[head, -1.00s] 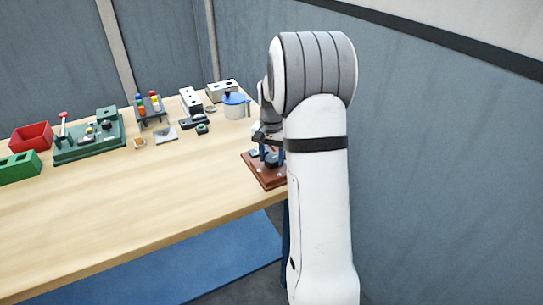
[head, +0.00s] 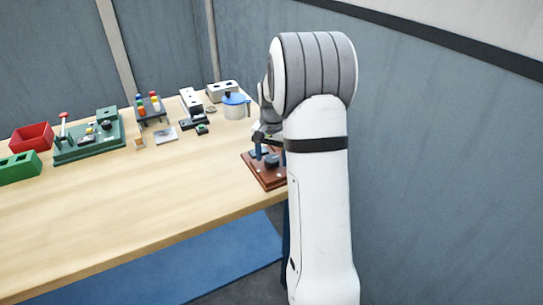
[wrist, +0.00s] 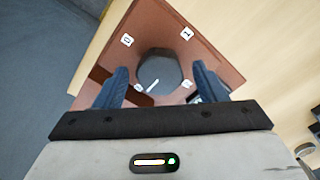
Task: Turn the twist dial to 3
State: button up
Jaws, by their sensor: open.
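The dark, many-sided twist dial (wrist: 160,70) sits on a reddish-brown board (wrist: 205,52); both also show in the head view, the dial (head: 271,162) beside my arm and the board (head: 268,182) at the table's edge. A white pointer line on the dial slants toward the small white label (wrist: 138,87) at lower left in the wrist view. Other labels lie around the dial; one reads 1 (wrist: 187,33), and the lower ones are too small to read. My gripper (wrist: 162,78) is open, its blue fingers either side of the dial and apart from it.
A blue-lidded pot (head: 236,106), white blocks (head: 190,101), a rack of coloured pieces (head: 150,108), a green board (head: 90,141) and a red bin (head: 32,137) stand farther back. The table's middle is clear. A wall is at right.

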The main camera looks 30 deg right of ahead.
aim_at(272, 158)
notch_tip(272, 158, up, 8)
jog(key=shift+f, duration=0.2)
jog(key=shift+r, duration=0.15)
dwell(0.4)
jog(key=shift+s+a, duration=0.1)
jog(key=shift+a, duration=0.05)
jog(key=s+a+n+t, duration=0.1)
jog(key=s+a+n, duration=0.3)
jog(key=s+a, duration=0.4)
jog(key=s+a+r+n+t, duration=0.1)
jog(key=s+a+n, duration=0.3)
jog(key=s, duration=1.4)
jog(key=a, duration=0.4)
jog(key=shift+n+t, duration=0.3)
jog(key=shift+n, duration=0.1)
jog(key=shift+c, duration=0.5)
